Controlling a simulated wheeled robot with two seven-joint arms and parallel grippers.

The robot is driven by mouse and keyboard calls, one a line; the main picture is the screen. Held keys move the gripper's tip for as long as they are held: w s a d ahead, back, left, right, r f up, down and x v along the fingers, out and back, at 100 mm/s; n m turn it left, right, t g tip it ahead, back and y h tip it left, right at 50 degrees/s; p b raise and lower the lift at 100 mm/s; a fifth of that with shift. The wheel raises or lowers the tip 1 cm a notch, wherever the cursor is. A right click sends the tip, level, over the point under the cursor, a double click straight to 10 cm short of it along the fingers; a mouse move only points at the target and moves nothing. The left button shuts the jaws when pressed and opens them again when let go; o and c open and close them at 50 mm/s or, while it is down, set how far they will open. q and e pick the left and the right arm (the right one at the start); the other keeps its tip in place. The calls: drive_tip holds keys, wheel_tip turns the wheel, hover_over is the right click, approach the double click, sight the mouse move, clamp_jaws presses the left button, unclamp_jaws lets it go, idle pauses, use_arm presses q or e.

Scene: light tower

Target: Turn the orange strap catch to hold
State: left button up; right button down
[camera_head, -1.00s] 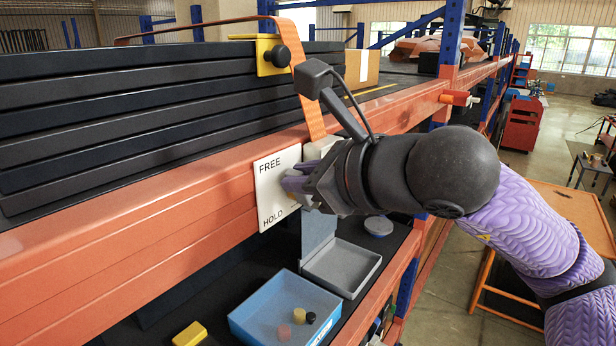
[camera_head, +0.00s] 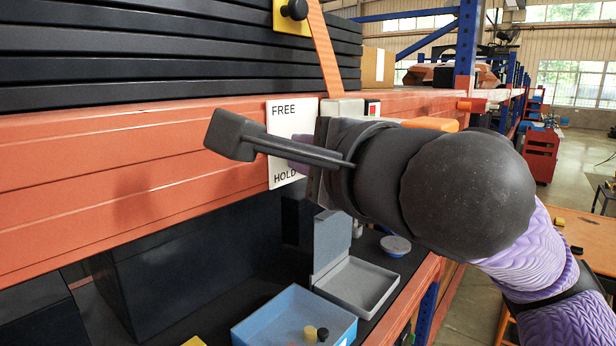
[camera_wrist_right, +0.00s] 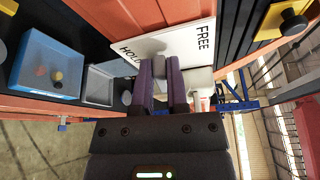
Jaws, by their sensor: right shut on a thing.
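The orange strap (camera_head: 325,55) runs down to a pale block (camera_head: 345,106) on the orange beam. A white plate (camera_head: 281,112) marked FREE at the top and HOLD at the bottom is beside it. My right gripper (camera_head: 302,152) is in front of this plate and hides much of the catch in the head view. In the right wrist view, its purple fingers (camera_wrist_right: 161,84) are shut on a small grey catch lever (camera_wrist_right: 160,66) in front of the plate. Where the lever points is hard to tell. My left gripper is not in view.
Black slabs (camera_head: 160,45) are stacked above the orange beam (camera_head: 130,165). Below are an open blue bin (camera_head: 290,320) with small pieces and a grey tray (camera_head: 357,284). A yellow plate with a black knob (camera_head: 293,10) is above the catch.

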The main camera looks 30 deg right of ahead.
drive_tip(key=shift+f+n+t+b, duration=0.55)
drive_tip(key=shift+n+b, duration=0.55)
drive_tip(key=shift+b, duration=0.35)
drive_tip(key=shift+a, duration=0.1)
drive_tip(key=c, duration=0.9)
unclamp_jaws()
drive_tip(key=shift+s, duration=0.15)
drive_tip(key=s+b, duration=0.4)
drive_tip(key=s, duration=0.5)
drive_tip(key=shift+s, duration=0.4)
